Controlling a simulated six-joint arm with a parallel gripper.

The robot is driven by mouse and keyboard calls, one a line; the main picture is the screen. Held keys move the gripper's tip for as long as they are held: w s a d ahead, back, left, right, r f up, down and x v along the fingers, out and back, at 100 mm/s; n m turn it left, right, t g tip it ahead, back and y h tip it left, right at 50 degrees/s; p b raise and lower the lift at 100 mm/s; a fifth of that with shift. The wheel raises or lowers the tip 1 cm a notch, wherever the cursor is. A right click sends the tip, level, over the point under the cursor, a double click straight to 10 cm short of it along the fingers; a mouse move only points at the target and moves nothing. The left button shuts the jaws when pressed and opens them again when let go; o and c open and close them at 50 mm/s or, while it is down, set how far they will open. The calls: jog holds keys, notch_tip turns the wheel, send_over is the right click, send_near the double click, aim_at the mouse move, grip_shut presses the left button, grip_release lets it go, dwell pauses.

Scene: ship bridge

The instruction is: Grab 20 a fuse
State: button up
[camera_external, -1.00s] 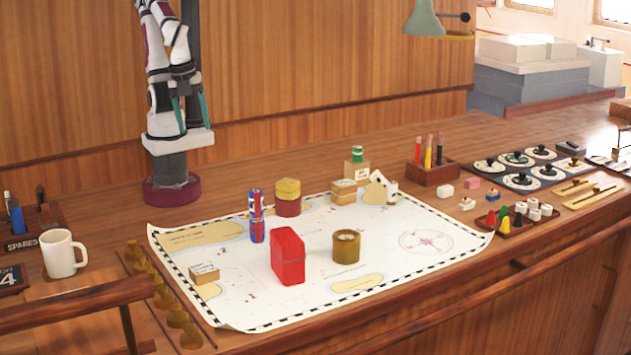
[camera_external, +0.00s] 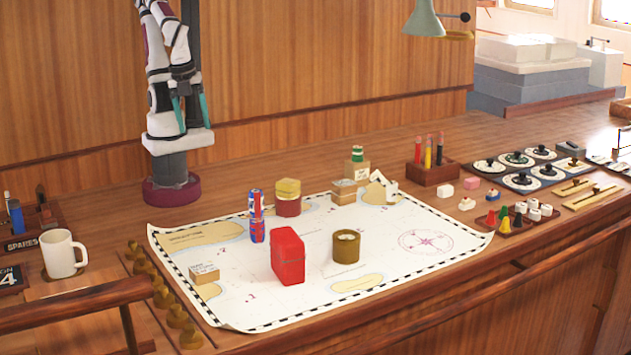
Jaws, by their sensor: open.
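No label reading 20 A is legible, so I cannot tell which thing is the fuse. My gripper (camera_external: 191,112), with teal fingers, points down and is open and empty. It hangs high at the back left, in front of my own column, well apart from all of these.
The white chart (camera_external: 300,315) also holds a red case (camera_external: 288,257), a brass cylinder (camera_external: 346,246), a red-and-blue can (camera_external: 256,216) and a yellow-and-red round container (camera_external: 288,198). A mug (camera_external: 62,254) stands left. A pen holder (camera_external: 432,173) and dials (camera_external: 520,181) are right.

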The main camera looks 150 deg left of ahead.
jog(key=shift+o, duration=0.7)
jog(key=w+a+f+n+t, duration=0.1)
jog(key=w+a+f+n, duration=0.1)
jog(key=w+a, duration=0.3)
jog(key=w+a+f+n+t+y, duration=0.1)
jog(key=w+a+f+t, duration=0.1)
jog(key=w+a, duration=0.3)
jog(key=w+a+f+n+t+y, duration=0.1)
jog(key=w+a, duration=0.4)
jog(key=a, duration=0.5)
jog(key=shift+w+f+n+t, duration=0.25)
jog(key=shift+f+n, duration=0.15)
jog(key=shift+f, duration=0.1)
jog(key=shift+w+f+n+t, duration=0.1)
jog(key=shift+f+n+t, duration=0.15)
jog(key=shift+f+n, duration=0.2)
jog(key=a+f+n+t+y, duration=0.25)
jog(key=a+f, duration=0.25)
jog(key=a, duration=0.5)
jog(key=n+t+y, duration=0.2)
jog(key=n+t, duration=0.2)
send_near(387, 183)
jog(key=shift+h, duration=0.25)
jog(key=x, duration=1)
jog(key=shift+s+a, duration=0.35)
jog(key=shift+a, duration=0.05)
grip_shut()
